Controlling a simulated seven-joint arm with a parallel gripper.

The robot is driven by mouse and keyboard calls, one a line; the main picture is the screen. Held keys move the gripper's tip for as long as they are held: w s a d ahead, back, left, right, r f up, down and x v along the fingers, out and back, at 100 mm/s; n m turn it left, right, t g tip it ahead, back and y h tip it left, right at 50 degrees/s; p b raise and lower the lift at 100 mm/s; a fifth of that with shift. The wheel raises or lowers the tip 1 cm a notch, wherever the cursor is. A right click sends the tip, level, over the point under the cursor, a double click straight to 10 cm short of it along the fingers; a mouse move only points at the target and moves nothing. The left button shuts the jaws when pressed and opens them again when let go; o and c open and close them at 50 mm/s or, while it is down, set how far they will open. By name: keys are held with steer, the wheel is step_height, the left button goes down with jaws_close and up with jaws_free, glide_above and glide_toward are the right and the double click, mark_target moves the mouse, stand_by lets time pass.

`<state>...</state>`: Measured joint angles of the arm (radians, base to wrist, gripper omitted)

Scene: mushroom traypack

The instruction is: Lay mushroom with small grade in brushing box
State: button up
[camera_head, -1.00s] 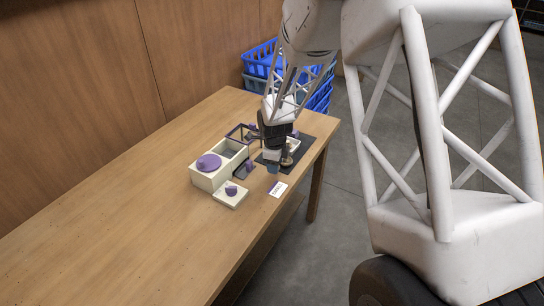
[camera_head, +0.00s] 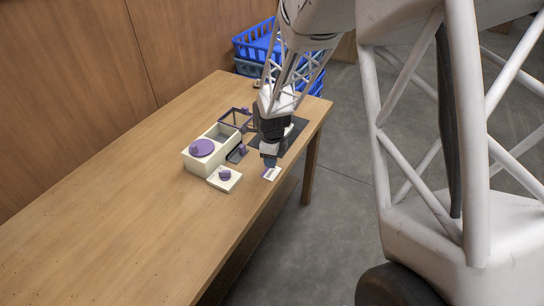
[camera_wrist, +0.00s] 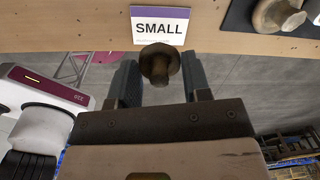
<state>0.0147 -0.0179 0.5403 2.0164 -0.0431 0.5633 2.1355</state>
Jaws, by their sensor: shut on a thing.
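My gripper (camera_wrist: 160,78) is shut on a brown mushroom (camera_wrist: 160,62), cap toward the camera, in the wrist view. In the head view my gripper (camera_head: 269,162) is low, close to the table's right edge, and hides the mushroom. The white card with a purple edge reading SMALL (camera_wrist: 159,26) lies beyond the mushroom in the wrist view. It also shows just below my gripper in the head view (camera_head: 271,174). A cream box with a round purple lid (camera_head: 202,148) and an open compartment stands to the left. I cannot tell which container is the brushing box.
A low cream block with a purple knob (camera_head: 224,179) sits left of the card. A dark-framed box (camera_head: 235,117) stands behind. Another mushroom (camera_wrist: 277,15) lies on a dark mat (camera_wrist: 240,16). Blue crates (camera_head: 256,43) stand beyond the table. The table's left side is clear.

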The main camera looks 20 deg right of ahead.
stand_by(0.5)
steer(key=w+d+r+n, duration=0.1)
steer(key=w+r+n, duration=0.35)
steer(key=w, duration=1.05)
steer(key=w+d+r+n+y, duration=0.1)
steer(key=w+r+n, duration=0.1)
steer(key=w+n, duration=0.95)
steer(key=w+r+n, duration=0.3)
steer(key=w+r, duration=0.1)
steer(key=w, duration=1.5)
steer(key=a+f+n, duration=0.3)
steer(key=f+n, duration=0.2)
steer(key=f, duration=0.4)
steer(key=shift+s+a+g, duration=0.15)
steer(key=shift+s+g, duration=0.1)
steer(key=shift+g, duration=0.05)
